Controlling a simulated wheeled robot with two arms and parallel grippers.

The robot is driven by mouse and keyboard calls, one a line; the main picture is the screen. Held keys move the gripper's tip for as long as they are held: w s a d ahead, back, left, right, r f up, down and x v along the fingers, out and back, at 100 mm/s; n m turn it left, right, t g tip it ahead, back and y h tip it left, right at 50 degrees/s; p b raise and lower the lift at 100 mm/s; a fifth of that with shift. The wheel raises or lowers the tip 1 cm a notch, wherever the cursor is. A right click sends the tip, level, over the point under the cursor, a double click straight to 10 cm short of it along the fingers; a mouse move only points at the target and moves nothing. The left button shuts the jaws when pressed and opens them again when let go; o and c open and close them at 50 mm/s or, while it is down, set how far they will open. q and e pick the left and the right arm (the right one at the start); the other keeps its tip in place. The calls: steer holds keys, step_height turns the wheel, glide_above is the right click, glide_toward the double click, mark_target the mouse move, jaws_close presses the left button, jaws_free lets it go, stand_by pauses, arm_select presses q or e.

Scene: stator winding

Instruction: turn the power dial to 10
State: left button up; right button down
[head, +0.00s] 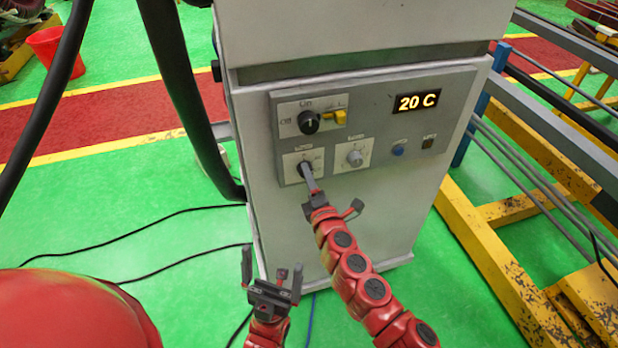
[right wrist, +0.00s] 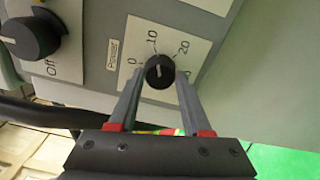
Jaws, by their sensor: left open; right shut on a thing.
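The power dial (right wrist: 160,66) is a round black knob on a white plate marked Power, with a scale of 0, 10, 20 and a further mark partly hidden by a finger. A pale pointer line shows on its face; I cannot tell exactly which number it points at. In the head view the power dial (head: 304,167) is the lower left knob, mostly covered. My right gripper (head: 309,178) is shut on the power dial, with one finger on each side of it (right wrist: 160,82). My left gripper (head: 272,275) is open and empty, low in front of the cabinet.
A thick black hose (head: 180,85) hangs left of the cabinet. Yellow and blue racks stand right.

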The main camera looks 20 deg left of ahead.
steer(key=shift+n, duration=0.6)
steer(key=shift+c, duration=1.7)
jaws_free()
steer(key=b+v, duration=0.2)
steer(key=v, duration=1.5)
steer(key=shift+s, duration=0.2)
steer(key=shift+w+d+f, duration=0.1)
steer(key=shift+d, duration=0.1)
